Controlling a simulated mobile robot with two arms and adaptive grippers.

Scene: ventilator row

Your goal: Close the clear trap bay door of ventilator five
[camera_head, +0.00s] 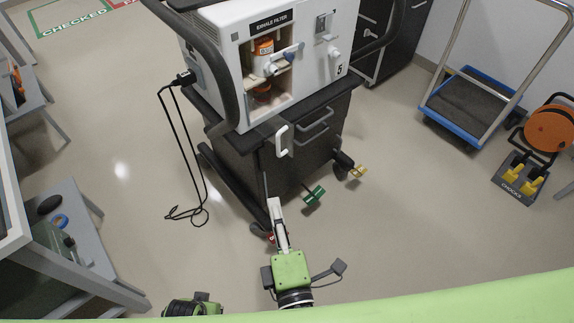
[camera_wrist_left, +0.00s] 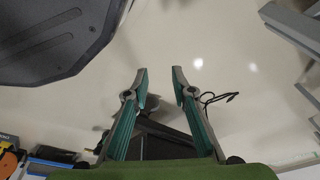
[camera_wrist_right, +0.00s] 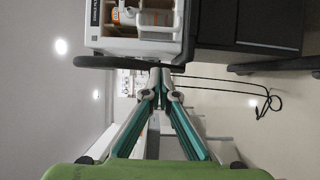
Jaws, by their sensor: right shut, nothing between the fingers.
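Ventilator five (camera_head: 338,30) stands on a dark cart, its "EXHALE FILTER" bay (camera_head: 284,95) open at the front. A bottle with an orange label (camera_head: 264,55) and a white-and-blue lever piece are inside. A white handle (camera_head: 284,141) hangs in front of the cart below the bay; I cannot clearly make out the clear door panel. My right gripper (camera_head: 275,204) is shut and empty, below and in front of the handle, apart from it. The right wrist view shows the bay (camera_wrist_right: 155,18) beyond its closed fingertips (camera_wrist_right: 160,75). My left gripper (camera_wrist_left: 161,72) is open and empty, low over the floor.
A dark curved rail (camera_head: 215,60) runs along the ventilator's left side, with a black cable (camera_head: 180,150) hanging to the floor. Grey tables stand at left. A blue trolley (camera_head: 465,105) and an orange reel (camera_head: 551,128) stand at right.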

